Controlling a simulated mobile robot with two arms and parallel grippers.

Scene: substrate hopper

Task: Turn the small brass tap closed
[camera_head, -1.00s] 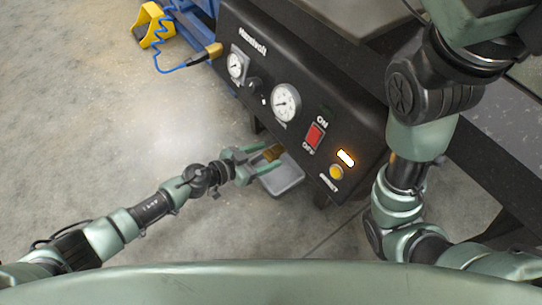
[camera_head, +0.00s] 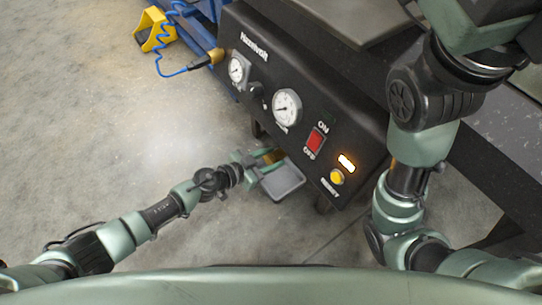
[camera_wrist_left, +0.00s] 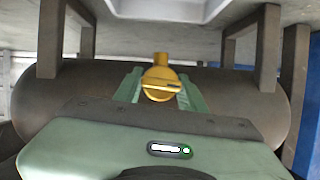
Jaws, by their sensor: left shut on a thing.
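The small brass tap (camera_wrist_left: 161,83) sits low on the front of a dark cylindrical tank (camera_wrist_left: 58,98) in the left wrist view. My left gripper (camera_wrist_left: 160,88) has its two green fingers on either side of the tap, shut on it.
A black panel (camera_head: 262,62) with gauges, a red switch (camera_head: 315,140) and a lit yellow button (camera_head: 337,177) overhangs the tap. A grey tray (camera_head: 284,181) lies below it. Dark legs (camera_wrist_left: 268,48) flank the tank. A yellow pedal (camera_head: 155,30) with a blue hose stands back left.

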